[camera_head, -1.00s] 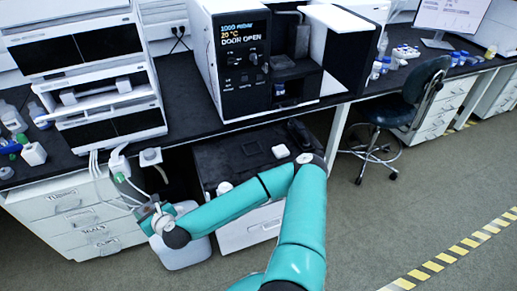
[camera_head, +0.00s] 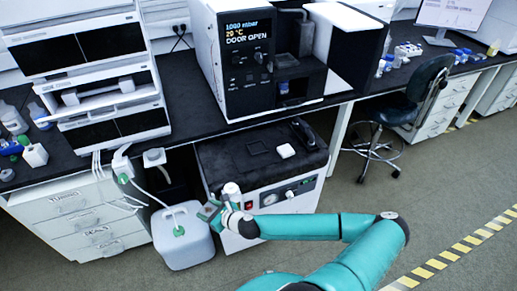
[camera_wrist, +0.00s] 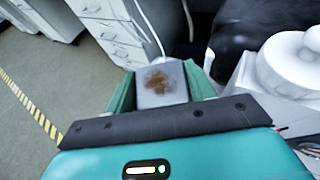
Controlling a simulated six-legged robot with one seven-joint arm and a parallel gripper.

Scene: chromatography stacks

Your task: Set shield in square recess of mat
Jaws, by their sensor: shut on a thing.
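My gripper (camera_head: 211,211) is in front of the left end of the low cabinet, out over its front edge. In the wrist view its green fingers (camera_wrist: 160,82) are shut on a flat grey plate with a brown stain, which I take to be the shield (camera_wrist: 162,88). The shield is small and partly hidden in the head view. The black mat (camera_head: 225,163) lies on top of the low cabinet. Its square recess (camera_head: 257,147) shows as a dark outline and looks empty. The shield is apart from the mat, to its front left.
A white canister (camera_head: 184,236) with a tube is on the floor at left. The bench overhangs the cabinet's back.

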